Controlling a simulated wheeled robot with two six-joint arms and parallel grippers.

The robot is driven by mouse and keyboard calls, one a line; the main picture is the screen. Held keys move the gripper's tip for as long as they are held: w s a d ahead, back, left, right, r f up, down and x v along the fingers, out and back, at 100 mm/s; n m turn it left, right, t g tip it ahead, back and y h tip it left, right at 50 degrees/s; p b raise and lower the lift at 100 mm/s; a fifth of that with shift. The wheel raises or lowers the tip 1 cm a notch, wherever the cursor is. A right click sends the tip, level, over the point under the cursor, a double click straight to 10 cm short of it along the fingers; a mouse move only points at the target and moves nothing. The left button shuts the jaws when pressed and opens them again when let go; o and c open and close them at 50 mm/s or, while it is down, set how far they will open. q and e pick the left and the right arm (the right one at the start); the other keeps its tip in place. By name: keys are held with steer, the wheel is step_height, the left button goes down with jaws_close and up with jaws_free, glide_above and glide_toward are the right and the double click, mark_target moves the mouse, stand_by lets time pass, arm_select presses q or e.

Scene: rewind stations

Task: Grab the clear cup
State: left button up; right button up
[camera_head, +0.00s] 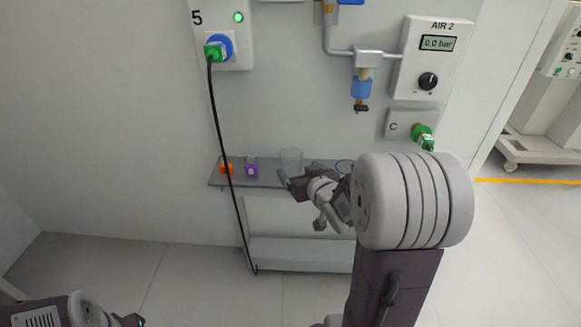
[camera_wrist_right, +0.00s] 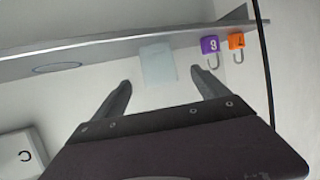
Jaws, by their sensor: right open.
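The clear cup (camera_head: 291,157) is a pale, see-through cup standing on the narrow grey wall shelf (camera_head: 266,179). It also shows in the right wrist view (camera_wrist_right: 157,62), where the picture is turned over. My right gripper (camera_head: 284,181) is just in front of the cup in the head view. In the right wrist view my right gripper (camera_wrist_right: 161,77) is open, its two fingers apart with the cup showing between and beyond their tips. Nothing is held. Whether a finger touches the cup cannot be told. Only a part of my left arm shows at the lower left.
An orange padlock (camera_head: 226,169) and a purple padlock (camera_head: 251,169) are left of the cup. A blue ring (camera_head: 344,166) lies to its right, partly behind my arm. A black cable (camera_head: 222,140) hangs in front of the shelf's left part. A lower shelf (camera_head: 300,254) is below.

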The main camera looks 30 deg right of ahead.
mark_target(288, 158)
steer(key=shift+w+d+r+p, duration=0.1)
steer(key=shift+w+r+p, duration=0.1)
steer(key=shift+w+p, duration=0.3)
steer(key=shift+w+d+f+b, duration=0.2)
steer(key=shift+w+f+b, duration=0.3)
steer(key=shift+w+f, duration=0.3)
steer(key=b+x, duration=0.2)
steer(key=x, duration=0.3)
steer(key=shift+w+d+r, duration=0.1)
steer(key=shift+w, duration=0.2)
arm_select(q)
steer(key=shift+f, duration=0.55)
arm_select(e)
steer(key=shift+r, duration=0.1)
steer(key=c, duration=1.4)
